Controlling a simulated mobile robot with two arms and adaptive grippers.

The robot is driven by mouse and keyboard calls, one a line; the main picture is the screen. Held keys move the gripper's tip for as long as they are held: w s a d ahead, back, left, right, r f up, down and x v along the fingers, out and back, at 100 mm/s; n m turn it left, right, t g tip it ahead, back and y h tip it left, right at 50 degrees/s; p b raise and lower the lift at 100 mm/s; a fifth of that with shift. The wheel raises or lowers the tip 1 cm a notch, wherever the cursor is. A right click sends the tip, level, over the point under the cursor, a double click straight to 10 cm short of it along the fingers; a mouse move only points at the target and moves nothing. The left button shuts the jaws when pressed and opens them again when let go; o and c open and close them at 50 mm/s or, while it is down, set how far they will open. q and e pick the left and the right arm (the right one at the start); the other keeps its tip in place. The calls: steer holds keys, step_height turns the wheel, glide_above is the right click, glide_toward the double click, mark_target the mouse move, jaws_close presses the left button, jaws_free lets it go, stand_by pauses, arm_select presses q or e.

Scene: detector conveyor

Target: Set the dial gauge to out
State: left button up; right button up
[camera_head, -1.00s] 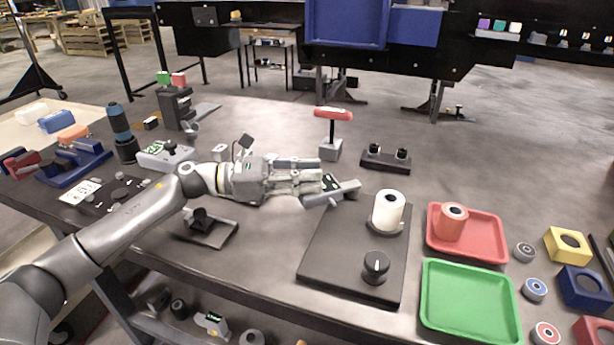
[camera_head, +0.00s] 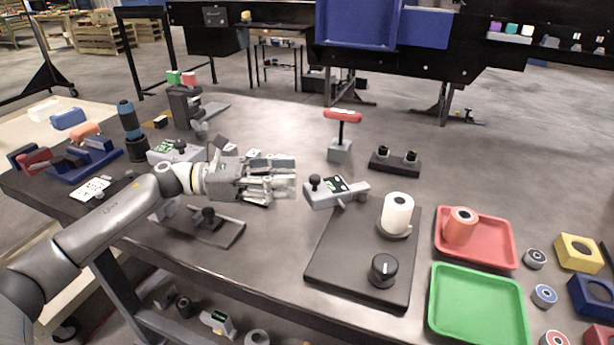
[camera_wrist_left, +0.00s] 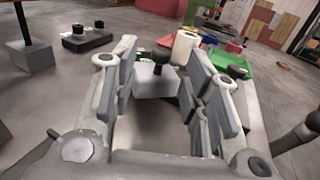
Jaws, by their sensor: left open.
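A light grey device with a black ball knob and a dark face with green marks (camera_head: 335,191), which I take to be the dial gauge, sits on the grey table, touching or close to the back left edge of the black plate (camera_head: 340,245). My left gripper (camera_head: 292,178) is open and empty to the left of it, fingers pointing at it, with a gap between. In the left wrist view the device (camera_wrist_left: 155,82) shows beyond and between the open fingers (camera_wrist_left: 158,60). Its face is hard to read. My right gripper is not in view.
The plate bears a white roll (camera_head: 397,212) and a black pointer knob (camera_head: 383,269). A red tray (camera_head: 480,258) holds an orange roll; a green tray (camera_head: 475,320) is empty. A red-topped T-handle stand (camera_head: 341,135) and a black two-knob block (camera_head: 395,162) stand behind.

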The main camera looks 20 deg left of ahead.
arm_select(q)
steer(key=v, duration=0.5)
steer(key=shift+s+a, duration=0.15)
steer(key=shift+a, duration=0.15)
